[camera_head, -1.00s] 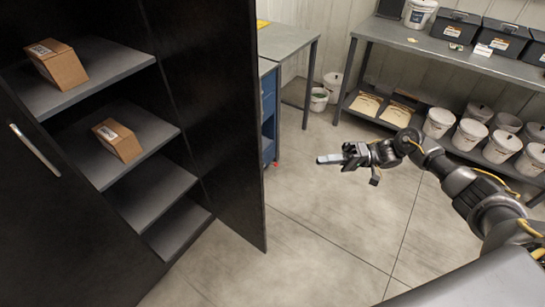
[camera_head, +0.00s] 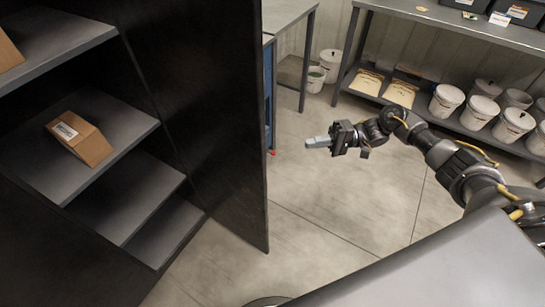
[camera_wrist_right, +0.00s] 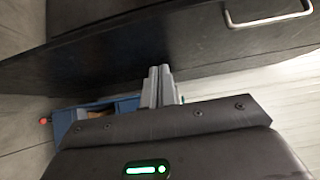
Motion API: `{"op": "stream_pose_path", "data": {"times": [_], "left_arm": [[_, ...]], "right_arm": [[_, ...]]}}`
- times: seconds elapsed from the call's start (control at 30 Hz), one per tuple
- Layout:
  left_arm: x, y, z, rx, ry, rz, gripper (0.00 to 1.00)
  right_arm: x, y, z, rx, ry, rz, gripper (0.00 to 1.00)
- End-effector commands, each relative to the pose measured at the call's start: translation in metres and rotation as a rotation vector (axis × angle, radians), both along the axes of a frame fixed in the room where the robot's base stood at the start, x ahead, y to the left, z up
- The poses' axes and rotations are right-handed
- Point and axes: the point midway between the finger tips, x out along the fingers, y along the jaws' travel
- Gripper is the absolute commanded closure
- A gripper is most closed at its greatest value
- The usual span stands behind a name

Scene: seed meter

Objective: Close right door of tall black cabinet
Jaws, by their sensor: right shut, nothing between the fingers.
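The tall black cabinet (camera_head: 95,275) fills the left of the head view, with its shelves exposed. Its right door (camera_head: 215,110) stands open, swung out toward the middle of the picture. In the right wrist view the door (camera_wrist_right: 190,45) spans the top, with a metal handle (camera_wrist_right: 268,18) at upper right. My right gripper (camera_head: 308,143) is shut and empty, to the right of the door's free edge in the head view. Its fingers (camera_wrist_right: 158,85) point toward the door in the wrist view; whether they touch it I cannot tell. My left gripper is not in view.
Cardboard boxes (camera_head: 82,138) sit on the cabinet shelves. A blue-framed workbench (camera_head: 285,14) stands behind the door. A grey shelf unit (camera_head: 425,12) with white buckets (camera_head: 447,100) lines the back wall. The floor between the door and the shelf unit is clear.

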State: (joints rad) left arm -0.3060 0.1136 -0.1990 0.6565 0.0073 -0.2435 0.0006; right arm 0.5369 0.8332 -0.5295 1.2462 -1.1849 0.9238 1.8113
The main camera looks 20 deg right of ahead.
Motion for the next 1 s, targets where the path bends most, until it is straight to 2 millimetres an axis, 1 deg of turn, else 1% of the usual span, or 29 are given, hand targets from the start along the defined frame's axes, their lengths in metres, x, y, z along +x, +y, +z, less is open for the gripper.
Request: {"op": "stream_pose_path", "data": {"times": [0.17,0.27,0.37,0.5,0.7,0.83,1.0], "left_arm": [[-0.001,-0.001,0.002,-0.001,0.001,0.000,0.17],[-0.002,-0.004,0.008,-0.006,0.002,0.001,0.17],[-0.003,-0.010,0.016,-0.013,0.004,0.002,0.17],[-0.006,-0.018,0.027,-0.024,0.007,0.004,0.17],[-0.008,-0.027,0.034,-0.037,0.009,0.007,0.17],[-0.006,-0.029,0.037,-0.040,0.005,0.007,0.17],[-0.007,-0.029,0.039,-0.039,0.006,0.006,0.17]], "right_arm": [[-0.003,-0.003,0.001,-0.001,0.001,-0.010,1.00],[-0.003,0.005,0.002,0.000,0.002,-0.010,1.00],[-0.002,0.022,0.005,0.002,0.001,-0.007,1.00],[0.001,0.053,0.005,0.003,0.002,-0.001,1.00],[0.005,0.096,0.002,0.002,0.000,0.002,1.00],[0.002,0.115,0.002,0.001,0.001,0.006,1.00],[-0.001,0.130,0.000,0.000,0.000,0.009,1.00]]}}
